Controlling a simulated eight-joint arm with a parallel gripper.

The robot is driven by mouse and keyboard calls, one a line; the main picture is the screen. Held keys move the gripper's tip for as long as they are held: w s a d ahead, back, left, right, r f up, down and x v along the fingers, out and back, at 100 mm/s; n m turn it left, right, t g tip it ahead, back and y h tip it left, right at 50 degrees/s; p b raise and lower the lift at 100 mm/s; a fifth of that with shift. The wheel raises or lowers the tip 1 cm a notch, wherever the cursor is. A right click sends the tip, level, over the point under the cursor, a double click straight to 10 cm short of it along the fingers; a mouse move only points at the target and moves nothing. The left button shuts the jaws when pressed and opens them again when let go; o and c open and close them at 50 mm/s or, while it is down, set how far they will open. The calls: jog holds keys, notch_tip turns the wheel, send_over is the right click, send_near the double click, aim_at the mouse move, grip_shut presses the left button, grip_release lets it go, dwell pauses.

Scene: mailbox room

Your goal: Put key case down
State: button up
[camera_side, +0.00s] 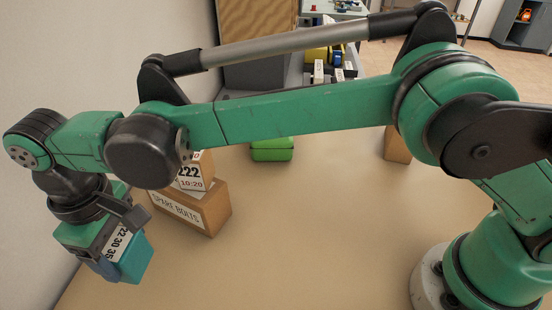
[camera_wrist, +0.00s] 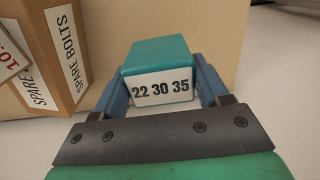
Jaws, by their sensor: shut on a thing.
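The key case is a teal box labelled "22 30 35" (camera_side: 136,262). In the wrist view the key case (camera_wrist: 158,53) sits between the two blue fingers with its white label facing the camera. My gripper (camera_side: 112,258) is shut on it at the left of the side view, near the left edge of the tan table (camera_side: 310,230). My gripper also shows in the wrist view (camera_wrist: 161,90). I cannot tell whether the case touches a surface or hangs clear.
A cardboard box marked "SPARE BOLTS" (camera_side: 207,207) stands close right of my gripper, with a box labelled "222" (camera_side: 195,173) on it. A green box (camera_side: 272,149) is farther back. A brown box (camera_side: 397,146) is partly hidden. The table's middle is clear.

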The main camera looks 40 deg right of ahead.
aim_at(137, 267)
jog(key=shift+f, duration=2.7)
jog(key=shift+f, duration=0.1)
jog(key=o, duration=1.3)
jog(key=shift+o, duration=0.2)
